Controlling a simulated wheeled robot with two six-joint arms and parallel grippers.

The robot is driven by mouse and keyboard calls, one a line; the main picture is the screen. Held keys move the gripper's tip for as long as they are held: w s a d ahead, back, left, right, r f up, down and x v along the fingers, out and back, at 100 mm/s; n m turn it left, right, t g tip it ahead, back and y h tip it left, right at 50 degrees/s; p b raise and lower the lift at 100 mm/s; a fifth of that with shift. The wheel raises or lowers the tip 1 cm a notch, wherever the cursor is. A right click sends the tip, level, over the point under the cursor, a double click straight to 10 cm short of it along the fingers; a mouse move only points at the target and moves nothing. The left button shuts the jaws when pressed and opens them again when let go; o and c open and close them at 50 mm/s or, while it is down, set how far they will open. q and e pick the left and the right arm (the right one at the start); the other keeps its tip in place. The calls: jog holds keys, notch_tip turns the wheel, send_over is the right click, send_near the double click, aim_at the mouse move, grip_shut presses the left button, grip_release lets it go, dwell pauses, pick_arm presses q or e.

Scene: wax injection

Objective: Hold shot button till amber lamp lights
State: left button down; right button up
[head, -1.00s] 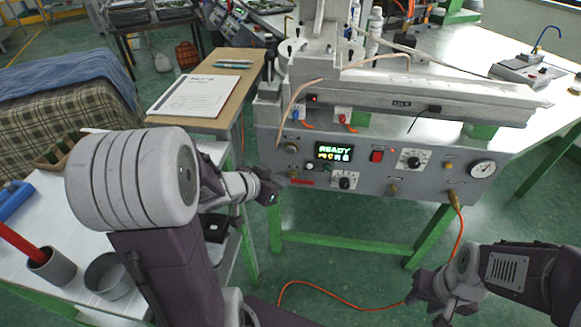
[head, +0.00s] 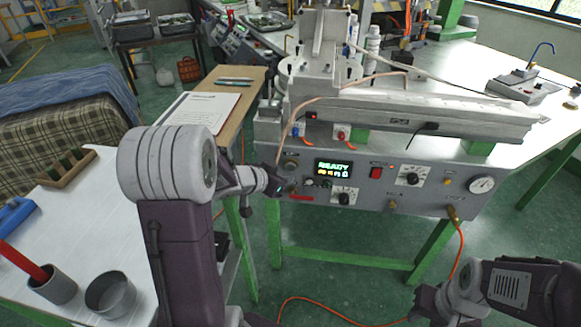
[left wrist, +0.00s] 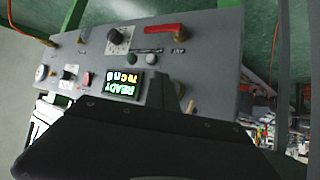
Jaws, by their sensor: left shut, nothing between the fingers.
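The grey injector's front panel (head: 414,194) carries a lit display (head: 333,169) reading READY in green, with coloured characters below. Small round buttons (head: 309,182) sit under it, left of a black knob (head: 344,198). In the left wrist view the panel is turned over, with the display (left wrist: 122,87) and a pale round button (left wrist: 151,58). I cannot tell which is the shot button, nor pick out a lit amber lamp. My left gripper (head: 281,189) is shut and empty at the panel's left end; contact is unclear. My right gripper (head: 428,306) hangs low, its jaws unclear.
A red handle (head: 301,198) is close to my left gripper; it also shows in the left wrist view (left wrist: 165,30). A red switch (head: 376,172) and a gauge (head: 482,184) are further right. An orange hose (head: 459,246) hangs down. A white side table (head: 80,237) is left.

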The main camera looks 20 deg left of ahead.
pick_arm(q)
jog(key=shift+w+a, duration=0.15)
jog(key=shift+w, duration=0.4)
dwell(1.6)
jog(key=shift+w+a+p, duration=0.1)
jog(key=shift+w+p, duration=0.3)
jog(key=shift+p, duration=0.15)
jog(key=shift+w+a+r+p, duration=0.1)
jog(key=shift+w+a+p, duration=0.05)
jog(key=shift+w+p, duration=0.3)
dwell(1.8)
dwell(1.3)
jog(key=shift+s+d, duration=0.25)
jog(key=shift+s, duration=0.6)
jog(key=shift+s, duration=0.1)
